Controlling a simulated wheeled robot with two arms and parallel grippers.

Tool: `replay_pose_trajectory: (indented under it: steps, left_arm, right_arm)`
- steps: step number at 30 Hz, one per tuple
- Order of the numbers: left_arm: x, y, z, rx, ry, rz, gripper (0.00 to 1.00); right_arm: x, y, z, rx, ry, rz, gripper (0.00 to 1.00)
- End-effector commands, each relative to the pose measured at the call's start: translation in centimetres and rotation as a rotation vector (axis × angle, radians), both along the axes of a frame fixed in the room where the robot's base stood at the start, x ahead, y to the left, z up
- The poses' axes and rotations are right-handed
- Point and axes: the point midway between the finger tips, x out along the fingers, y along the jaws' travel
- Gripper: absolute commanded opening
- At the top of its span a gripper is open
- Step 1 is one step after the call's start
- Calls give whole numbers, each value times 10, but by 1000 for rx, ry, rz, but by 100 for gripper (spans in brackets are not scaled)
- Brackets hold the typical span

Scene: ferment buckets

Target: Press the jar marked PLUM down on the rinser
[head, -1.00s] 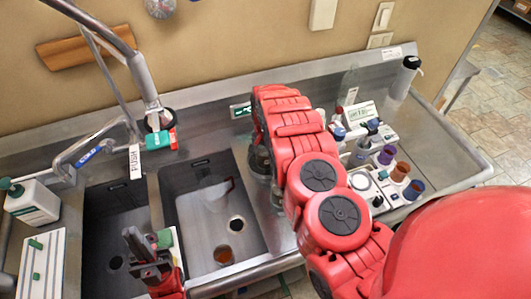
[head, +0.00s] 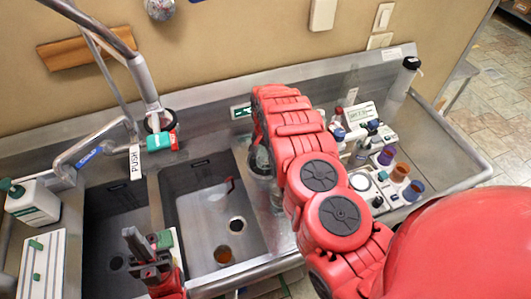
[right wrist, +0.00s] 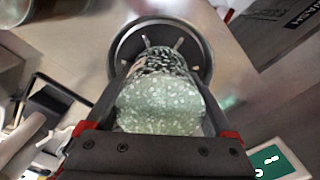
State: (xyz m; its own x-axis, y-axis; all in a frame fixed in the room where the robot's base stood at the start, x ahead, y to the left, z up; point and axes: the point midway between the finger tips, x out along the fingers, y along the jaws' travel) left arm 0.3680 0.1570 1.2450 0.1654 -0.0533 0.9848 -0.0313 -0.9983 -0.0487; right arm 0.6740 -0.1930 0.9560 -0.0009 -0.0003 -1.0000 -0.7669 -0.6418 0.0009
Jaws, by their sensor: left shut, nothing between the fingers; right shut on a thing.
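In the right wrist view my right gripper (right wrist: 160,125) is shut on a jar (right wrist: 160,105) with a pale green, white-speckled surface. No PLUM label shows. Beyond the jar lies the rinser (right wrist: 197,66), a round dark-rimmed metal piece with spokes. The jar overlaps its middle; I cannot tell whether they touch. In the head view my red right arm hides the right gripper, and a round glassy shape (head: 259,161) shows partly beside the arm. My left gripper (head: 133,240) is shut and empty over the front of the sink basins.
Two sink basins (head: 185,205) lie at left centre, with a faucet carrying a PUSH tag (head: 135,161) behind them. A white bottle (head: 33,203) stands at far left. A tall bottle (head: 402,78) stands at the back right.

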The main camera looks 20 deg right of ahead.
Motion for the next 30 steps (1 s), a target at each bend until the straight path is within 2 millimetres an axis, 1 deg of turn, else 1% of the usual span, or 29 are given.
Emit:
replay_pose_trajectory:
  steps: [3, 12, 24, 27, 30]
  left_arm:
    - [0, 0, 8, 0, 0, 0, 0]
    - [0, 0, 23, 0, 0, 0, 0]
    - [0, 0, 41, 0, 0, 0, 0]
    - [0, 0, 42, 0, 0, 0, 0]
    - [0, 0, 41, 0, 0, 0, 0]
  right_arm:
    - [0, 0, 12, -1, 1, 0, 21]
    - [2, 0, 40, 0, -4, 0, 21]
    - [0, 0, 73, 0, 0, -1, 21]
    - [1, 0, 77, 1, -1, -1, 21]
    - [1, 0, 76, 0, -1, -1, 21]
